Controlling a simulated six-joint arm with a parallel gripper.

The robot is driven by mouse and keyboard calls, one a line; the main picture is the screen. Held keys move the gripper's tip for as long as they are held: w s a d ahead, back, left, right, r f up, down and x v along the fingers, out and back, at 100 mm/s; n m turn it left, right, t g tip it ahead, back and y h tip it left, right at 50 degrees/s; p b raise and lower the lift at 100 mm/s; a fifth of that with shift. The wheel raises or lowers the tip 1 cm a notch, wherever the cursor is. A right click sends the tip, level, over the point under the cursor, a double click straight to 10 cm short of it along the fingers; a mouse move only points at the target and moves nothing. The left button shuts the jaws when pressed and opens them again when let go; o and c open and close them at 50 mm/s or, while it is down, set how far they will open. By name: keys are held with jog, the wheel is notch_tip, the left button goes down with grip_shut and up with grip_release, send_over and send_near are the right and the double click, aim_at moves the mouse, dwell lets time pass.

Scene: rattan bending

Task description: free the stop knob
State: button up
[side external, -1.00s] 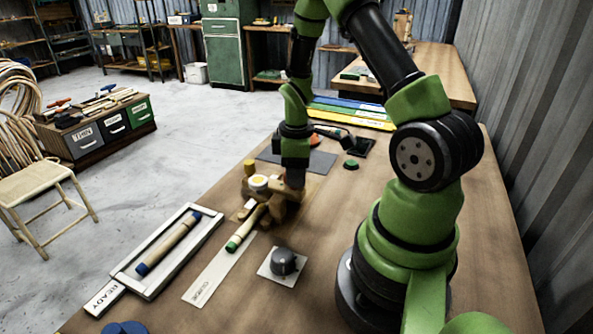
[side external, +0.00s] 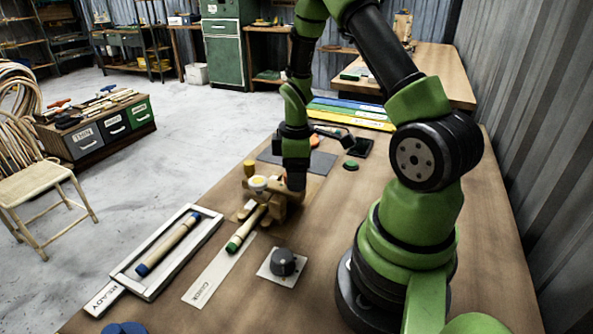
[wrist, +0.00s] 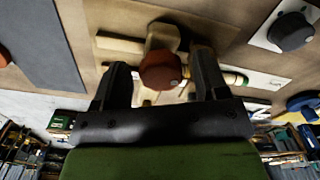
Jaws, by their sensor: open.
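A round red-brown knob (wrist: 160,70) sits on the wooden bending fixture (wrist: 120,43) in the wrist view. My gripper (wrist: 160,60) is open, with one dark finger on each side of the knob. Whether either finger touches it, I cannot tell. In the side view my gripper (side external: 295,183) is down at the right side of the fixture (side external: 274,212) and hides the knob. A pale rod with a green end (side external: 234,243) lies against the fixture, and its green end also shows right of my fingers in the wrist view (wrist: 240,80).
A dark dial on a white plate (side external: 283,262) stands nearer the camera. A white tray (side external: 150,292) holding a blue-ended rod and a labelled white strip (side external: 208,283) lie left. A dark grey mat (side external: 322,162) lies behind the fixture. Bare table shows between dial and fixture.

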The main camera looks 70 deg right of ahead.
notch_tip(320, 180, up, 10)
dwell(0.5)
jog(key=shift+a, duration=0.1)
jog(key=s+a+r+m+t+y, duration=0.1)
jog(key=s+a+r+m+t, duration=0.2)
jog(key=a+r, duration=0.4)
jog(key=s+a+r+m+t+y, duration=0.1)
jog(key=s+a+r+m+t, duration=0.3)
jog(key=a+r, duration=0.3)
jog(key=s+a+m, duration=0.1)
jog(key=a, duration=0.2)
jog(key=shift+s+a+r+m, duration=0.25)
jog(key=shift+s+a+m, duration=0.05)
jog(key=shift+s+a, duration=0.1)
